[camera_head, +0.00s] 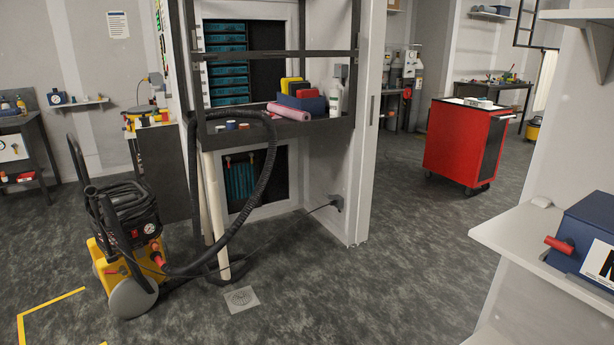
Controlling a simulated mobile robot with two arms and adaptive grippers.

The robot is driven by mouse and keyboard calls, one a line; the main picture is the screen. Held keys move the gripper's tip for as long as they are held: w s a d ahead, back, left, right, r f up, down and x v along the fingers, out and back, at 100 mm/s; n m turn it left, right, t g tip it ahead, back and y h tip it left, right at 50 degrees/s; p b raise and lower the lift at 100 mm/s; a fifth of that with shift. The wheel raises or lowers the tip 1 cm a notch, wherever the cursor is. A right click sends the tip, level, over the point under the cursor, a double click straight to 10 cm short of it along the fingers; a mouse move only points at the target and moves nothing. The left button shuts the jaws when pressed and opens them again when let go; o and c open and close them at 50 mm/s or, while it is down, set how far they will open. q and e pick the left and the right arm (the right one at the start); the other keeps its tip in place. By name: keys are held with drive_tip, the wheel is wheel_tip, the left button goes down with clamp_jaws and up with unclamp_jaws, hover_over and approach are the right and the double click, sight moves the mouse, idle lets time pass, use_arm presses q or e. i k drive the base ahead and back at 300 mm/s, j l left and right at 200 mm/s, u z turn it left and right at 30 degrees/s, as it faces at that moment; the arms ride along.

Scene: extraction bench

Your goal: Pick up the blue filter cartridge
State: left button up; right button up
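I cannot tell for sure which thing is the blue filter cartridge. Blue-teal ribbed units (227,72) are stacked in the upper wall opening, behind dark rails. A smaller teal ribbed piece (240,180) stands in the lower opening, partly behind a black hose. A small blue round item (231,125) lies on the dark shelf beside other small round items. Neither of my grippers is in view.
The dark shelf (300,128) also holds a blue bin (303,102), a pink roll and a white bottle. A yellow-and-black vacuum machine (125,235) with a looping hose (262,190) stands at left. A red cart (463,143) stands back right.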

sight(232, 125)
drive_tip(key=i, duration=2.95)
drive_tip(key=i+u, duration=0.15)
drive_tip(key=i, duration=0.35)
drive_tip(key=i+l+u, duration=0.1)
drive_tip(key=i, duration=0.35)
drive_tip(key=i+l+u, duration=0.15)
drive_tip(key=i, duration=0.3)
